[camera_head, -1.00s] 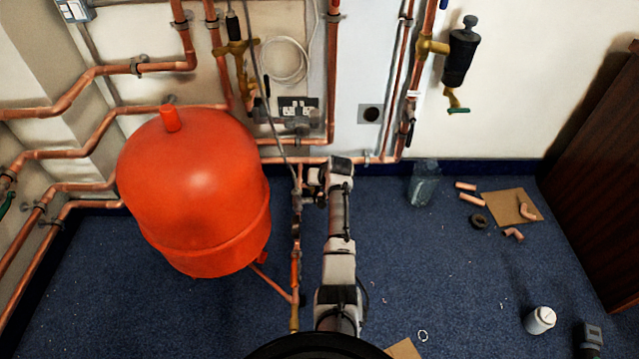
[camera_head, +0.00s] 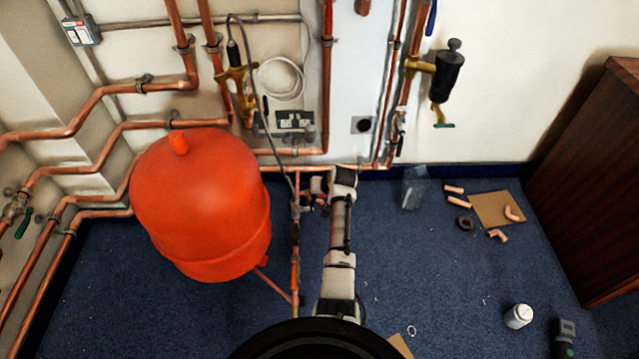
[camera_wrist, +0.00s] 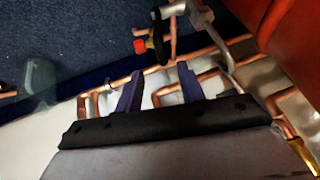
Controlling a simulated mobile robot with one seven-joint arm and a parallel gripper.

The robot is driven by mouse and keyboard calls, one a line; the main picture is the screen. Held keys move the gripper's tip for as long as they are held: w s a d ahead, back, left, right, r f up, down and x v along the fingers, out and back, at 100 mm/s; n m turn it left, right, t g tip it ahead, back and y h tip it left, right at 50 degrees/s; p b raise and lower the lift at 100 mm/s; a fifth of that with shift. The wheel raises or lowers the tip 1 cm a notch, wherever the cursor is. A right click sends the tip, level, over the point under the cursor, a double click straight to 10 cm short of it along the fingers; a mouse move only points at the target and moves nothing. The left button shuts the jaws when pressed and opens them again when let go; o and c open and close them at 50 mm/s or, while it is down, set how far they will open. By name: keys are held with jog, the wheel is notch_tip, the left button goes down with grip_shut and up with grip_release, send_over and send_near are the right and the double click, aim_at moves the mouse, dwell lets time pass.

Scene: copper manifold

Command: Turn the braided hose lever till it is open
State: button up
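The braided hose (camera_head: 265,125) loops down from a brass valve (camera_head: 234,75) on the wall to a copper pipe beside the red tank. Its lower end shows as a grey curved tube in the wrist view (camera_wrist: 215,42). In the head view my gripper (camera_head: 316,190) is beside the hose's lower end; the lever is hard to make out there.
The red tank (camera_head: 202,205) stands left of my arm. Copper pipes (camera_head: 327,80) run along the wall close behind. A clear container (camera_head: 413,188), pipe offcuts (camera_head: 460,201) and cardboard (camera_head: 492,210) lie on the blue floor to the right. Open floor lies between.

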jog(key=shift+p+v, duration=2.55)
jog(key=shift+v, duration=0.05)
jog(key=shift+c, duration=0.3)
